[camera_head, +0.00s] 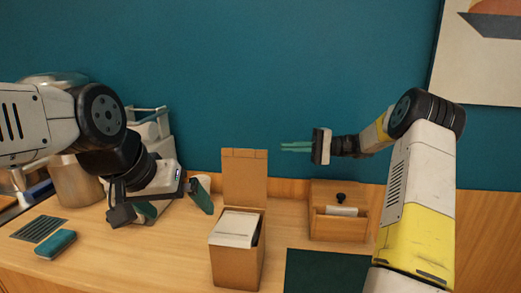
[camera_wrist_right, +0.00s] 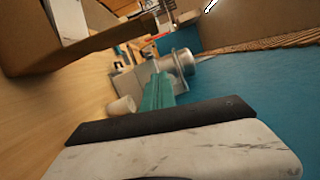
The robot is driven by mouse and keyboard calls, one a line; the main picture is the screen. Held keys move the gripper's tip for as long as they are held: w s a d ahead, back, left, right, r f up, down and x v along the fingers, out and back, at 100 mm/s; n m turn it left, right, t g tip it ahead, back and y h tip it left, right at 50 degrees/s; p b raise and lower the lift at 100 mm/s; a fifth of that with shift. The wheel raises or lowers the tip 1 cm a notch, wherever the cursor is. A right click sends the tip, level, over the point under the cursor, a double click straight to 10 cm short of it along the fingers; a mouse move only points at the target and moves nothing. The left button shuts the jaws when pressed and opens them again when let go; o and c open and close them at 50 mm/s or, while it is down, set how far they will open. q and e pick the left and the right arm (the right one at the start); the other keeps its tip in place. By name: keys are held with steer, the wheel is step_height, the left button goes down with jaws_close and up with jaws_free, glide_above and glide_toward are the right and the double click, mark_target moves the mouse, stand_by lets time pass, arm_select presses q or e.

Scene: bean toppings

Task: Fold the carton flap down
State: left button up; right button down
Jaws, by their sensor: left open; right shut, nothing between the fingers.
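The brown carton (camera_head: 238,262) stands upright on the counter, with a white item (camera_head: 236,228) showing in its open top. Its flap (camera_head: 244,177) stands straight up at the back edge. My right gripper (camera_head: 297,146) is shut and empty, in the air to the right of the flap's top and apart from it. Its teal fingers (camera_wrist_right: 158,92) also show in the right wrist view, with what looks like part of the carton (camera_wrist_right: 70,48) at the upper left. My left gripper (camera_head: 176,206) is open and empty, left of the carton, its fingers spread low over the counter.
A wooden box (camera_head: 338,228) with a black knob stands right of the carton. A dark green mat (camera_head: 325,272) lies in front of it. A teal block (camera_head: 55,244) and dark grate (camera_head: 38,229) lie at the left. A white cup (camera_wrist_right: 122,105) shows in the right wrist view.

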steer(key=s+a+r, duration=0.1)
steer(key=s+a, duration=0.3)
steer(key=a, duration=0.6)
steer(key=shift+s+a, duration=0.25)
steer(key=shift+a, duration=0.1)
